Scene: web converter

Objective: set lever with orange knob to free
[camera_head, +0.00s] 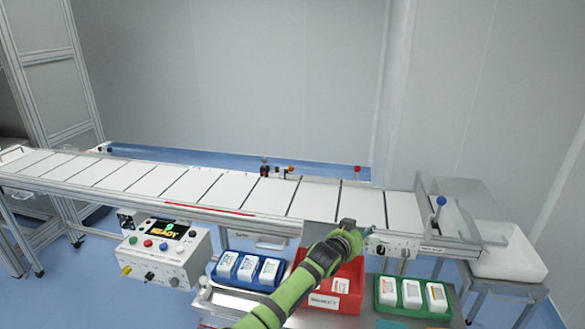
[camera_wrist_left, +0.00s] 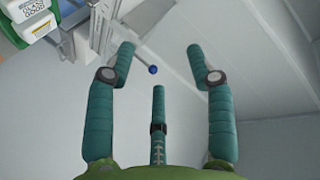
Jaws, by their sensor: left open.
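A small orange knob (camera_head: 291,169) shows at the far edge of the conveyor, near its middle in the head view. Its lever and any setting labels are too small to make out. My left gripper (camera_head: 366,229) is at the conveyor's near edge, above the red bin and well apart from the orange knob. In the left wrist view my left gripper (camera_wrist_left: 160,62) has its fingers spread and nothing between them. A lever with a blue knob (camera_wrist_left: 153,69) shows beyond the fingers there. My right gripper is not in view.
The blue-knob lever (camera_head: 441,201) stands at the conveyor's right end, and a red knob (camera_head: 357,168) at the far edge. A control box (camera_head: 165,253), blue tray (camera_head: 217,276), red bin (camera_head: 345,300) and green tray (camera_head: 381,303) sit in front. The conveyor top (camera_head: 225,190) is clear.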

